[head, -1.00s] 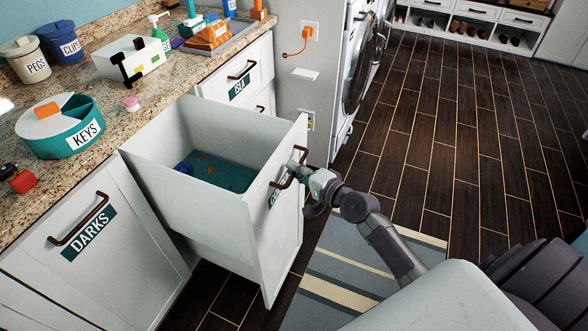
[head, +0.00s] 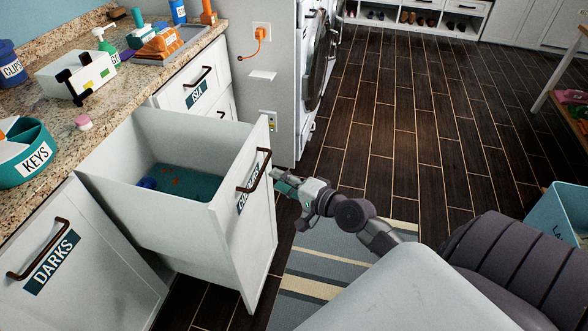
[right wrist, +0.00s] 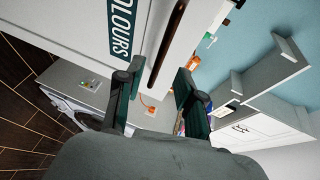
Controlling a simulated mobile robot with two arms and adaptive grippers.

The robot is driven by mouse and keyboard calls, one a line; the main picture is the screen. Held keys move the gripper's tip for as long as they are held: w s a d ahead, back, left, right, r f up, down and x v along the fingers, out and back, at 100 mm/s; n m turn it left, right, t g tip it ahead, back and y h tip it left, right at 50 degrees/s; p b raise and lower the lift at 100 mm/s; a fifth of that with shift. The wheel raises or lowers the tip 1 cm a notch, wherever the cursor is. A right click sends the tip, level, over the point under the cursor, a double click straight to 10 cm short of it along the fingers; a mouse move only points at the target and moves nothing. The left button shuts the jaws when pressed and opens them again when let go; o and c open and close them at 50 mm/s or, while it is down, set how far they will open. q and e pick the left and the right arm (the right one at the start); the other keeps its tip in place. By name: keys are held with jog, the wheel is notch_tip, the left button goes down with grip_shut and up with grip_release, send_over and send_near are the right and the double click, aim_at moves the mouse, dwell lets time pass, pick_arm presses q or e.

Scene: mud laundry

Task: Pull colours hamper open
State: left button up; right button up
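The colours hamper (head: 150,215) is a white pull-out bin with a tall front panel, standing well out from the cabinet. Its inside shows a teal bottom with a small blue item. Its dark bronze handle (head: 256,180) and partly hidden teal label are on the front. In the right wrist view the handle (right wrist: 167,42) and the COLOURS label (right wrist: 121,30) are close ahead. My right gripper (head: 278,182) is just in front of the handle and looks clear of it. In the right wrist view its fingers (right wrist: 152,88) are apart with nothing gripped. My left gripper is not in view.
The DARKS hamper front (head: 75,270) is shut at left. A granite counter (head: 110,60) above holds a KEYS tub (head: 22,150) and other items. A striped rug (head: 325,265) lies below my right arm. Dark floor is clear at right, with a blue bin (head: 555,215) at the edge.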

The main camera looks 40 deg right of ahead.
jog(key=v, duration=0.5)
dwell(0.4)
jog(key=s+d+f+n+g+h+p, duration=0.1)
jog(key=s+f+n+g+h, duration=0.3)
jog(key=f, duration=1.1)
jog(key=s+d+f+n+g+p, duration=0.15)
jog(key=s+f, duration=0.45)
jog(key=f, duration=0.8)
jog(key=s+a+f+n+g, duration=0.3)
jog(key=s+f, duration=0.3)
jog(key=s, duration=0.3)
jog(key=s+a+f+n+g, duration=0.2)
jog(key=s+a+f+n, duration=0.2)
jog(key=s, duration=0.5)
jog(key=s+a+f+n+g+p, duration=0.1)
jog(key=s+a+f+n+g, duration=0.2)
jog(key=s+f, duration=0.5)
jog(key=shift+s+a+n+g, duration=0.35)
jog(key=shift+s+n, duration=0.2)
jog(key=shift+s, duration=0.1)
